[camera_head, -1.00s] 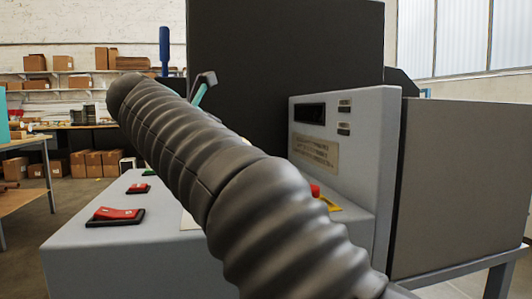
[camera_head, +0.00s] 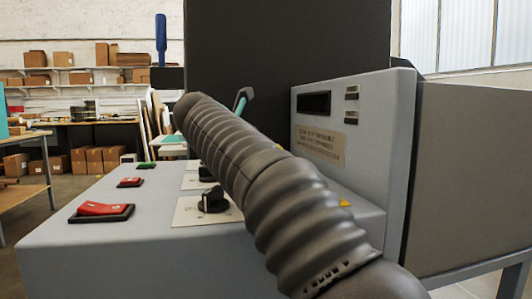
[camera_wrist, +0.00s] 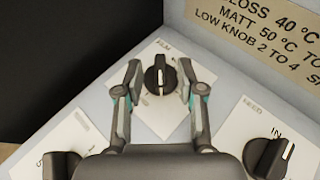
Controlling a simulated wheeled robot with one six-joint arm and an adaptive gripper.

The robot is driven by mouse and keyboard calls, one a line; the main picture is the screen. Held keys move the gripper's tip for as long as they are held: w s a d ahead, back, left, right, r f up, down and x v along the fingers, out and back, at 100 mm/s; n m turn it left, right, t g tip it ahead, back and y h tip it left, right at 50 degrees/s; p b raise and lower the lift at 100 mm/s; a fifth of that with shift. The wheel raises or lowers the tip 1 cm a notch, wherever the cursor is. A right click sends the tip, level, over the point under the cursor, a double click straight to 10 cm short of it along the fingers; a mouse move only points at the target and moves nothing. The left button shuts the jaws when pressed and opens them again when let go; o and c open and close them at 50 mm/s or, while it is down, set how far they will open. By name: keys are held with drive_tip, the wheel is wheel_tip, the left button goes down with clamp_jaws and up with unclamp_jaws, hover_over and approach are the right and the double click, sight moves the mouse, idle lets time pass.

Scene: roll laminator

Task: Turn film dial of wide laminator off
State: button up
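The film dial (camera_wrist: 160,76) is a black knob on a white plate with a small label that seems to read FILM, in the upper middle of the wrist view. Its pointer ridge stands roughly upright in that picture. My gripper (camera_wrist: 159,70) is open, with one grey and teal finger on each side of the dial. Gaps show between the fingers and the knob; contact is not visible. In the head view a teal part of my gripper (camera_head: 241,102) shows behind my arm, which hides the film dial there. The wide laminator (camera_head: 130,245) is a grey sloped-front machine.
Another black knob (camera_wrist: 268,157) sits at lower right, and a third (camera_wrist: 62,164) is partly cut off at lower left. Red rocker switches (camera_head: 102,209) lie on the left of the deck. An upright panel (camera_head: 365,130) with a display rises at the right.

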drive_tip(key=shift+x, duration=1)
clamp_jaws()
drive_tip(key=shift+r+n+y, duration=0.1)
drive_tip(key=shift+n+y, duration=0.3)
drive_tip(key=shift+y, duration=0.1)
drive_tip(key=n+y+p, duration=0.1)
drive_tip(key=n+t+y, duration=0.1)
drive_tip(key=y, duration=0.1)
drive_tip(key=shift+s+d+n+p, duration=0.1)
drive_tip(key=shift+d+n+p, duration=0.1)
drive_tip(key=shift+n+p, duration=0.2)
drive_tip(key=shift+n+t+y, duration=0.5)
drive_tip(key=shift+n+y, duration=1.4)
drive_tip(key=shift+y, duration=0.3)
